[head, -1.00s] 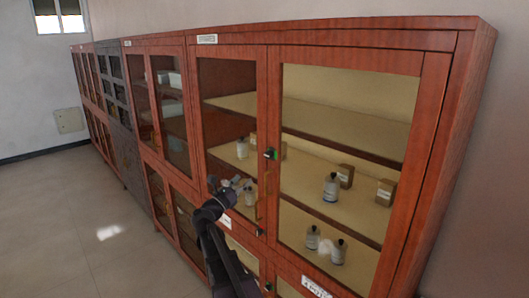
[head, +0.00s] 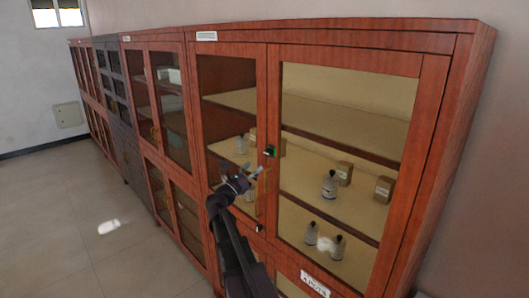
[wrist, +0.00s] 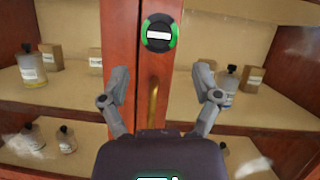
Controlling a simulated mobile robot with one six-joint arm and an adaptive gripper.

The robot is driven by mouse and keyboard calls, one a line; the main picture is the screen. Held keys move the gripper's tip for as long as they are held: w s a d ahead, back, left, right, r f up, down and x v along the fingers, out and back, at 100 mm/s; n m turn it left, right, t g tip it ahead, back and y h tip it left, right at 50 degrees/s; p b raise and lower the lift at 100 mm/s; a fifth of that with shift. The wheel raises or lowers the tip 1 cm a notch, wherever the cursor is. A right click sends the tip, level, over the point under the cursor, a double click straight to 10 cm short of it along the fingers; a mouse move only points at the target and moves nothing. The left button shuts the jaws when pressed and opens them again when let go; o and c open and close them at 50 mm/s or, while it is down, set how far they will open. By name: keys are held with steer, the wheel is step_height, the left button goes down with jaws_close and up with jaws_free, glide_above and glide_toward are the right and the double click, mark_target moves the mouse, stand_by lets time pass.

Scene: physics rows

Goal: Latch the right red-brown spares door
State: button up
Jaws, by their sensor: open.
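The right red-brown door (head: 425,130) has a large glass pane and looks shut beside its left neighbour (head: 262,90). Near its inner edge is a round dark latch knob (head: 269,151) with green on it. In the wrist view the latch (wrist: 160,32) shows a level white bar between green side arcs. A brass handle (wrist: 153,100) runs upright below it, partly hidden by my gripper. My gripper (wrist: 161,80) is open and empty, its fingers spread on either side, below the latch. In the head view my gripper (head: 248,172) is just left of and below the latch.
Bottles (head: 329,185) and small boxes (head: 384,189) stand on shelves behind the glass. More red-brown cabinets (head: 160,80) and a dark grey one (head: 118,110) continue left.

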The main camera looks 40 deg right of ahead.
mark_target(267, 154)
steer(key=p+x, duration=0.2)
steer(key=x, duration=0.6)
steer(key=shift+d+p, duration=0.1)
steer(key=shift+p, duration=0.2)
